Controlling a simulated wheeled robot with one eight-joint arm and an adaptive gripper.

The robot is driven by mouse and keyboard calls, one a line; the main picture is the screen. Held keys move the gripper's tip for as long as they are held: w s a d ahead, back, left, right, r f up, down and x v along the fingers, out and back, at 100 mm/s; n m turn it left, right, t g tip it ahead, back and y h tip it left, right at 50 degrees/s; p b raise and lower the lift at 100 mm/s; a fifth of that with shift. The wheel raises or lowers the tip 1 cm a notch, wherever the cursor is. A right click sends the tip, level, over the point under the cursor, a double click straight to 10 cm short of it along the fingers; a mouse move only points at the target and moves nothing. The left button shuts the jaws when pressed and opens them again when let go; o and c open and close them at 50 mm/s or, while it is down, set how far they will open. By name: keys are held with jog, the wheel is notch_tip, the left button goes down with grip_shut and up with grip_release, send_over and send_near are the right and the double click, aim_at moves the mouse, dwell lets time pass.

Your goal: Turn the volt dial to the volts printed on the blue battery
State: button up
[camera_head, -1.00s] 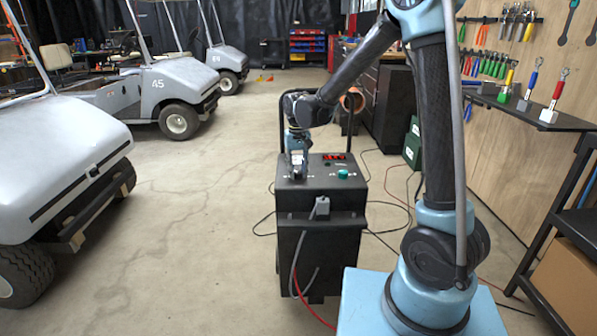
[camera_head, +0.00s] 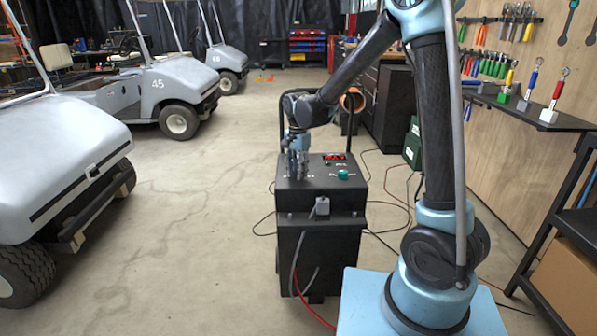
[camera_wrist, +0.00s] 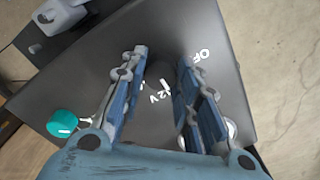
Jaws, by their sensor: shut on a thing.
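The volt dial (camera_wrist: 161,76) is a dark knob on the top of the black charger box (camera_head: 322,199). It sits between the fingers of my gripper (camera_wrist: 160,62), which are shut on it from both sides. A white mark shows between the fingers, perhaps the dial's pointer. White print near it reads OFF and what looks like 12V; my fingers hide the other print. In the head view my gripper (camera_head: 298,174) points down at the left of the box's top. I see no blue battery in either view.
A green knob (camera_head: 343,174) and a red display (camera_head: 334,157) share the box's top. Cables lie on the floor around it. White carts (camera_head: 178,85) stand at the left, a tool shelf (camera_head: 535,108) at the right. The floor left of the box is clear.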

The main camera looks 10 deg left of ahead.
jog(key=m, duration=0.5)
jog(key=shift+w, duration=0.1)
dwell(0.4)
jog(key=o, duration=1.1)
jog(key=shift+r, duration=0.1)
notch_tip(320, 180, up, 12)
jog(key=shift+f, duration=0.15)
